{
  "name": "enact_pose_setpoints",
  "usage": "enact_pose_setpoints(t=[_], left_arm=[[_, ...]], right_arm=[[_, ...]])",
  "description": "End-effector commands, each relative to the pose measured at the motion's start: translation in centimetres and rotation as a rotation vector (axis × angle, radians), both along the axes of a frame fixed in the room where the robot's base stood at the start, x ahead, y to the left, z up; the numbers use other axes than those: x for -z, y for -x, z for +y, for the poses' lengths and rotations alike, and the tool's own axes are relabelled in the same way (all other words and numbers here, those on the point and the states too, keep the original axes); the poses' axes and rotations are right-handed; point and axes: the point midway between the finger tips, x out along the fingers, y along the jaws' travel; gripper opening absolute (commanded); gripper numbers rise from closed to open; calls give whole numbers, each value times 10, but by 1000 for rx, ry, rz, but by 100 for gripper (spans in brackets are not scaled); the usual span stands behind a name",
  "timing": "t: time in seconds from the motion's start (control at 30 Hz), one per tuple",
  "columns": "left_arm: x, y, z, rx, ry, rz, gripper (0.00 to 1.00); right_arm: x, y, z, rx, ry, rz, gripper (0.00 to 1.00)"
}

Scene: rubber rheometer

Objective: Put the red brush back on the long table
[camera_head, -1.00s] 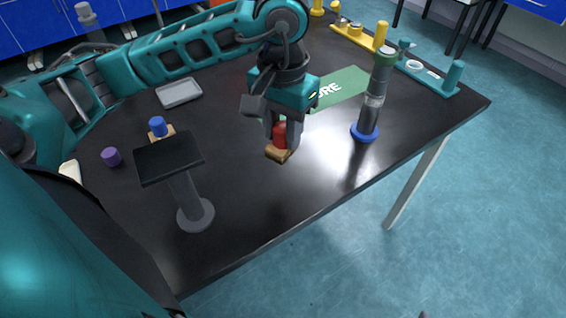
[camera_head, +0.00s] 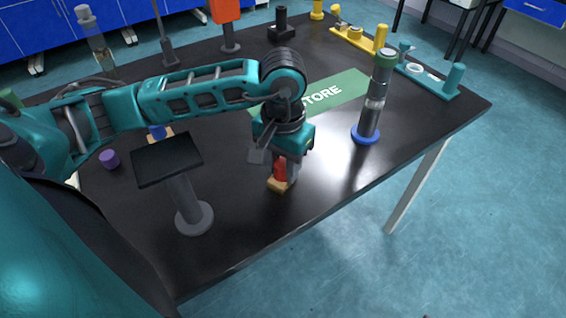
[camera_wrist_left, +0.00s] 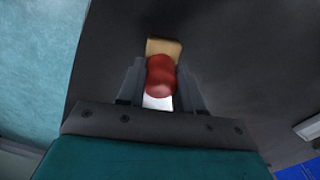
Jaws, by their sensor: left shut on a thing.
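The red brush (camera_head: 280,170) has a red handle and a tan base. My left gripper (camera_head: 284,172) is shut on its red handle, above the front part of the long black table (camera_head: 250,228). The brush hangs upright with its tan base down, at or close to the tabletop; I cannot tell whether it touches. The left wrist view shows the red handle (camera_wrist_left: 160,76) between the two fingers (camera_wrist_left: 160,90), with the tan base beyond it over the dark table. My right gripper is not in view.
A grey stand with a black plate (camera_head: 168,160) is left of the gripper. A tall cylinder on a blue base (camera_head: 366,134) stands to the right. A green mat reading "STORE" (camera_head: 345,88) lies behind. The front table edge is near; the tabletop around the brush is clear.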

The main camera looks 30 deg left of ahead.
Motion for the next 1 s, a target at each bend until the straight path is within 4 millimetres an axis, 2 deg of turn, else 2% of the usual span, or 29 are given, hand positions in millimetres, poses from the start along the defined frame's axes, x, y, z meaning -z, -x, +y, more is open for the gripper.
enact_pose_setpoints(t=[0.03, 0.07, 0.3, 0.57, 0.7, 0.77, 1.0], left_arm=[[4, 0, 0, 0, 0, -1, 6], [3, 0, 0, 0, 0, -1, 37], [2, 0, 0, 0, 0, 1, 60], [1, 0, 0, 0, 0, 1, 60], [-7, 0, 0, 0, 0, -1, 60], [-17, -1, 0, 0, 0, -4, 60], [-72, -1, 0, 0, 0, -7, 60]], right_arm=[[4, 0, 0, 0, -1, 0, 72], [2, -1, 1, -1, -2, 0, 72], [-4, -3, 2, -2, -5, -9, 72], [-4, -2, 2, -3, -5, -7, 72], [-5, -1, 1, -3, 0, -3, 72], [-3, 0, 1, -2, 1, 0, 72], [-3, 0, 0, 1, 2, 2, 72]])
